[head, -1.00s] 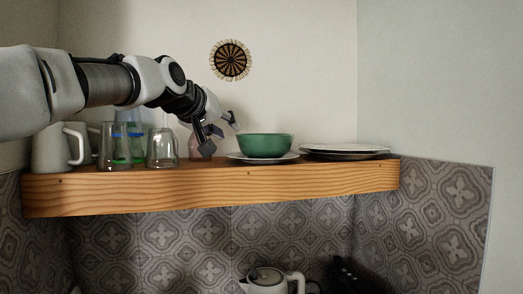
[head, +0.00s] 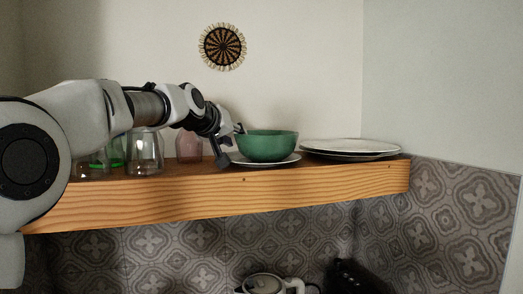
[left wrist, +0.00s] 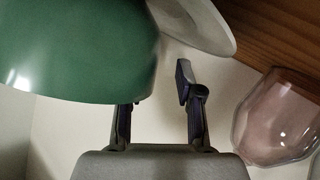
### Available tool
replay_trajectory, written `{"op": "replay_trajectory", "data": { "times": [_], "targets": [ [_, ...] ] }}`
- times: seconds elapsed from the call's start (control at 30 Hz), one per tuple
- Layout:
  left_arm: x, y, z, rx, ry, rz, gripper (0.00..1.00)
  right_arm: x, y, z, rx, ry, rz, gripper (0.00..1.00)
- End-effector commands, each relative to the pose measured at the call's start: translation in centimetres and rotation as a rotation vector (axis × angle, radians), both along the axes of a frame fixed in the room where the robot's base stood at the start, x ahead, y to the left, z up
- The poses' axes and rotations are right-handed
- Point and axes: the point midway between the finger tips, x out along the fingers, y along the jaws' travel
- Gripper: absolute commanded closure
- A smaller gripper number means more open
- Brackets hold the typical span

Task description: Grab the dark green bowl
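The dark green bowl (head: 268,146) stands upright on a white plate (head: 290,159) on the wooden shelf. My left gripper (head: 231,146) is at the bowl's left side, with one fingertip near the rim and the other lower, outside the wall. In the left wrist view, the bowl (left wrist: 75,50) fills the upper left. There my left gripper (left wrist: 158,90) has its fingers apart; the left finger's tip is hidden behind the bowl's edge and the right finger is outside it. I cannot tell whether either finger touches the bowl. My right gripper is not in view.
Stacked plates (head: 350,147) lie right of the bowl on the shelf (head: 300,181). A pinkish glass (head: 188,147) and clear glasses (head: 145,155) stand left, close to my left arm. The pinkish glass (left wrist: 275,120) also shows in the left wrist view. A kettle (head: 265,284) is below.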

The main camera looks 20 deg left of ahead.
Motion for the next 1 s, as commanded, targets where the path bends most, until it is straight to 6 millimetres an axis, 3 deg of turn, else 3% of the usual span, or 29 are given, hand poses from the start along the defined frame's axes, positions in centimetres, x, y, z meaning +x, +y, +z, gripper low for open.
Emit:
{"op": "replay_trajectory", "data": {
  "times": [0.03, 0.13, 0.67, 0.77, 1.0],
  "targets": [
    [0.0, 0.0, 0.0, 0.001, 0.0, 0.0, 0.65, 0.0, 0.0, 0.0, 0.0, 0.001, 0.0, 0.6],
    [0.0, 0.0, 0.0, 0.001, 0.0, 0.0, 1.0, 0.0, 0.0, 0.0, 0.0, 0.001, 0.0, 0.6],
    [0.0, 0.0, 0.6, 0.0, -0.001, 0.0, 1.0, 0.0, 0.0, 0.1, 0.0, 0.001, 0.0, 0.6],
    [0.0, 0.0, 1.9, 0.001, -0.004, -0.001, 1.0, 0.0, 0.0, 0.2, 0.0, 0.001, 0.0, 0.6],
    [0.1, 0.0, 7.3, 0.0, -0.005, 0.0, 1.0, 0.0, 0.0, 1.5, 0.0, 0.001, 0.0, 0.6]
  ]
}}
